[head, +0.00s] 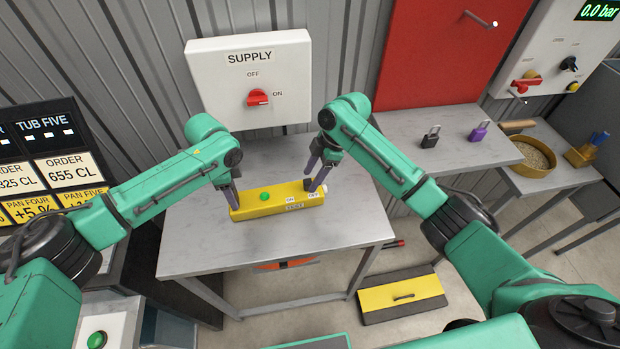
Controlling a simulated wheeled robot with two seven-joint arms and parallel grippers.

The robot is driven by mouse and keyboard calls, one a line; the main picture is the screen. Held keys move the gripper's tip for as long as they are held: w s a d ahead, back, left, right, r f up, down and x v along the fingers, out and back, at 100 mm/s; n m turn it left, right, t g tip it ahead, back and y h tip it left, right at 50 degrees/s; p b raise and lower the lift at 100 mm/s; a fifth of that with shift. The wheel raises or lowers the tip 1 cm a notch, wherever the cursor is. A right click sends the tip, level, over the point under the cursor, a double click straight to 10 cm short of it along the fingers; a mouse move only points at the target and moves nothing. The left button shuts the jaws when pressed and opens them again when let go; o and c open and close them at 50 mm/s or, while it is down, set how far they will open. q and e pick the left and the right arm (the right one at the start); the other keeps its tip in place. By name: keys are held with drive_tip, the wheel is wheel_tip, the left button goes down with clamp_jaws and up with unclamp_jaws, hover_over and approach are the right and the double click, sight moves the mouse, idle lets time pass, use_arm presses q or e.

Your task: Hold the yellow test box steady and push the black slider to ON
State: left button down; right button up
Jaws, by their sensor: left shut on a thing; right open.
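The yellow test box (277,208) lies on the grey metal table, with a green round button or lamp (264,197) on top and ON and OFF labels toward its right end. My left gripper (233,202) is shut on the left end of the yellow box. The black slider (308,184) appears at the right end, on the OFF side, partly hidden by my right gripper. My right gripper (316,182) is open, with its fingers at the slider; I cannot tell whether they touch it.
The grey table (200,240) is otherwise clear. A white SUPPLY panel (215,85) with a red knob (257,98) hangs behind it.

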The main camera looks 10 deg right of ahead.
drive_tip(key=shift+x, duration=1)
clamp_jaws()
idle(0.6)
